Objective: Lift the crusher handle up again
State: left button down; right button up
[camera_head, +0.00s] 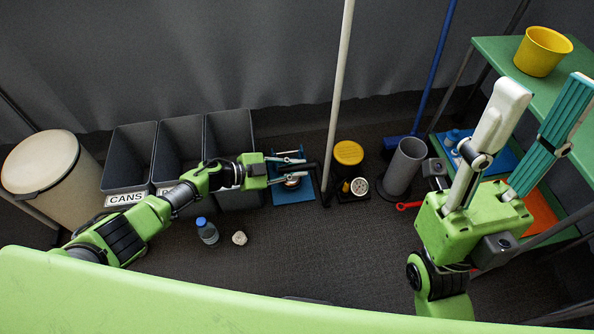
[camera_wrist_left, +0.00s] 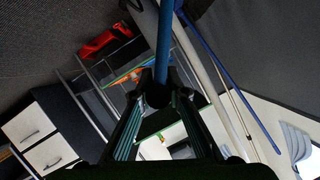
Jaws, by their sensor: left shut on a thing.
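The crusher (camera_head: 290,195) has a blue base on the floor right of the grey bins in the head view. My left gripper (camera_head: 298,166) reaches over it from the left, with its fingers around the dark handle (camera_head: 312,166). In the left wrist view the gripper (camera_wrist_left: 158,95) is shut on a dark handle end, and a blue bar (camera_wrist_left: 163,40) runs up from it. A small brownish thing lies under the fingers on the crusher, mostly hidden. My right gripper (camera_head: 546,92) is open and empty at the right, its fingers pointing up.
Grey bins (camera_head: 230,135) stand behind my left arm. A clear bottle with a blue cap (camera_head: 207,232) and a small pale object (camera_head: 239,238) are on the floor. A yellow-topped black item (camera_head: 349,153) and a grey cylinder (camera_head: 404,165) stand to the right. A green shelf (camera_head: 500,55) holds a yellow bucket (camera_head: 541,52).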

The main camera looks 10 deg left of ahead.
pick_arm(q)
jog(key=c, duration=2)
grip_release()
jog(key=shift+o, duration=0.2)
